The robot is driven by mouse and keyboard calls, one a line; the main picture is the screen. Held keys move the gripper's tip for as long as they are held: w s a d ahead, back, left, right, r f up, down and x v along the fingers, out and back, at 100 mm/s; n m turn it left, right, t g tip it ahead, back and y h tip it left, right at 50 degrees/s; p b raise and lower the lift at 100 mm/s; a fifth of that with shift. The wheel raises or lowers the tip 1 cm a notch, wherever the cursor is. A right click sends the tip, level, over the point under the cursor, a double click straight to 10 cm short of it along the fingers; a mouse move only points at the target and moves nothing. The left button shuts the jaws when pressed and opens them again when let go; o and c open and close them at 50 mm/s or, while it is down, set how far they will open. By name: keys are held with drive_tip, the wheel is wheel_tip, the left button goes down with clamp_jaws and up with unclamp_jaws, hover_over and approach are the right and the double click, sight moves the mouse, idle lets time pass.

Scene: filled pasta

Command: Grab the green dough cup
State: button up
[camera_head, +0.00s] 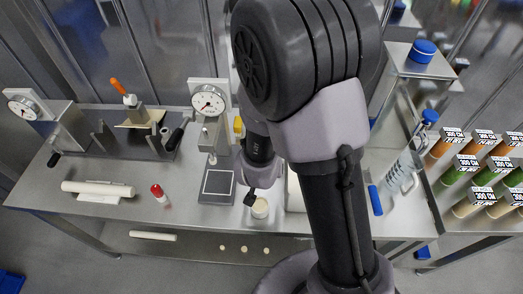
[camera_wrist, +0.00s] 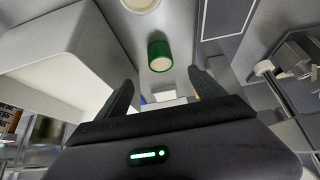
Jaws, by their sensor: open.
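The green dough cup (camera_wrist: 159,56) shows in the wrist view, with a green side and a pale round face. It is ahead of my gripper (camera_wrist: 164,88), roughly in line with the gap between the two dark fingers. The fingers are apart, with nothing between them, and they do not touch the cup. In the head view my gripper (camera_head: 250,197) hangs over the steel bench next to a cream-coloured cup (camera_head: 260,209). I cannot pick out this green cup in the head view; my arm hides part of the bench.
A pale cup (camera_wrist: 140,4) is cut off at the wrist view's top edge. A large white block (camera_wrist: 60,50) is close on the left there. A scale (camera_head: 217,184) stands left of my gripper. Labelled brown, green and beige cups, including a green cup (camera_head: 458,175), stand at right.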

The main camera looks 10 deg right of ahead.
drive_tip(key=b+x, duration=0.3)
drive_tip(key=x, duration=1)
drive_tip(key=shift+r, duration=0.1)
drive_tip(key=c, duration=1.6)
